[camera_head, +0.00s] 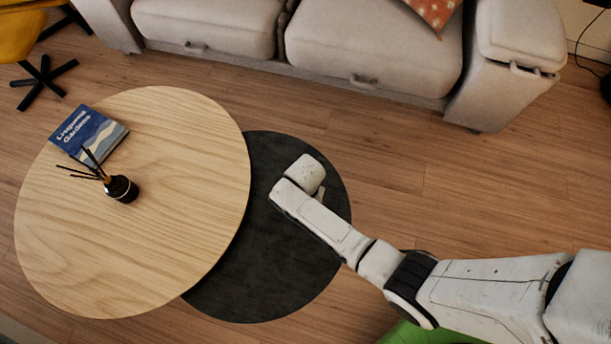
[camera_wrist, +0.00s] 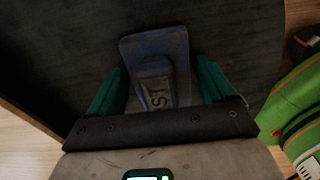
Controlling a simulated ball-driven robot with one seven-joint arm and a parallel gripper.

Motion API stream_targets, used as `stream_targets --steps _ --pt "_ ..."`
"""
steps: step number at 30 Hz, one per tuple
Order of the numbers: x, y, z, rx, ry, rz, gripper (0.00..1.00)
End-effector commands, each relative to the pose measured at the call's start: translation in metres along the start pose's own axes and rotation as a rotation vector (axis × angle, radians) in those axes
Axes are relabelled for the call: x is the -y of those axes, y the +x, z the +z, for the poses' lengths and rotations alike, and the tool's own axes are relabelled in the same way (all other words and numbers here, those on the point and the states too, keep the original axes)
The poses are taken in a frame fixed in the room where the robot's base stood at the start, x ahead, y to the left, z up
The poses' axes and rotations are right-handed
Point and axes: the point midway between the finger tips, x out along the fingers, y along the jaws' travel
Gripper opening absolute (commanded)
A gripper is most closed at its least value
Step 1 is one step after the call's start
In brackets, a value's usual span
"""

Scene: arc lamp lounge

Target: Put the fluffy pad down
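The item I take to be the fluffy pad (camera_wrist: 155,45) is a blue, flat-backed piece with a raised, lettered block on it. In the wrist view it sits between the two teal fingers of my gripper (camera_wrist: 160,75), over the dark round table (camera_wrist: 50,45). The fingers stand wide apart, with a narrow dark gap beside the pad. Whether it touches the tabletop is hard to tell. In the head view my gripper (camera_head: 304,176) is over the black table (camera_head: 270,285), and the pad is hidden there.
A higher, light wood round table (camera_head: 180,250) overlaps the black one at the left, with a blue book (camera_head: 90,133) and a dark reed diffuser (camera_head: 122,188). A beige sofa (camera_head: 370,50) stands behind. A green-and-orange item (camera_wrist: 290,105) lies at the right in the wrist view.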

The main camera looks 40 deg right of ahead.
Motion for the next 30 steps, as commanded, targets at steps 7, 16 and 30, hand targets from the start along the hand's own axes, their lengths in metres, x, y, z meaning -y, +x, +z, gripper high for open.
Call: stream_targets --steps 7,16,30 --pt "0.000 0.000 0.000 0.000 0.000 0.000 0.95" --pt "-0.001 -0.018 0.000 0.001 0.000 0.002 0.95" --pt "0.000 -0.106 0.000 0.001 0.000 0.002 0.95"
